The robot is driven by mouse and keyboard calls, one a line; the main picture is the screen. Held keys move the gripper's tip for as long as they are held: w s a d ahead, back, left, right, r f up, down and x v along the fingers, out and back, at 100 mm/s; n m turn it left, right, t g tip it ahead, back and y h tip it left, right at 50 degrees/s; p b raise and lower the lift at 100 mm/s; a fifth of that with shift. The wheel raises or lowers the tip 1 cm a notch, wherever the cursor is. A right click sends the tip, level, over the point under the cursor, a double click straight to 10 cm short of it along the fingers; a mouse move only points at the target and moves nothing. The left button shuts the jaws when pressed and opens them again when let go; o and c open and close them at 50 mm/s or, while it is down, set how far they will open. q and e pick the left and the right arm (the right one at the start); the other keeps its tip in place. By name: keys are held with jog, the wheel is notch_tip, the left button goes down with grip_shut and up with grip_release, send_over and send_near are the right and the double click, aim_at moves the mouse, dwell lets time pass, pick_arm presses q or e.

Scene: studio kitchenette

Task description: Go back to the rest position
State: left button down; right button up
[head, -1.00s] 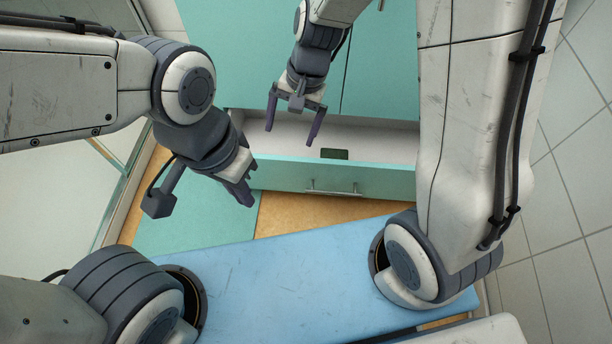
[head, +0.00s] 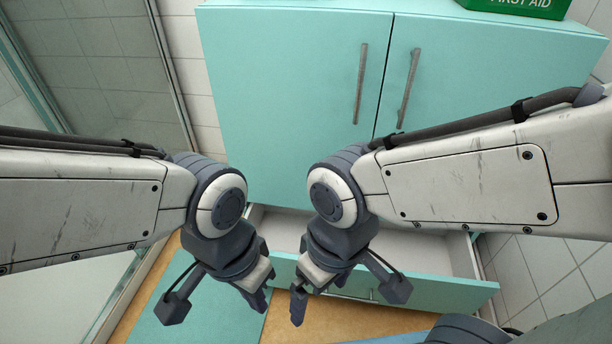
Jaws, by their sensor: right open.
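My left gripper (head: 257,300) hangs fingers-down in front of the drawer at the lower left of centre. Its fingers look close together and are seen partly edge-on, so I cannot tell whether it is shut. My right gripper (head: 312,296) hangs just to its right, near the drawer's front panel. It is open and I see nothing between its fingers. Both forearms come in from the sides at about the same height, with the elbows bent and the wrists pointing down.
A teal cabinet (head: 290,90) with two shut doors stands ahead. Below it a drawer (head: 435,285) is pulled open; my wrists hide part of it. A green first aid box (head: 515,8) is on the cabinet top. A glass panel (head: 110,80) is at left.

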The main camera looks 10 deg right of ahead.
notch_tip(320, 180, up, 47)
jog(key=p, duration=4.5)
jog(key=shift+f+p, duration=0.15)
jog(key=shift+p, duration=0.2)
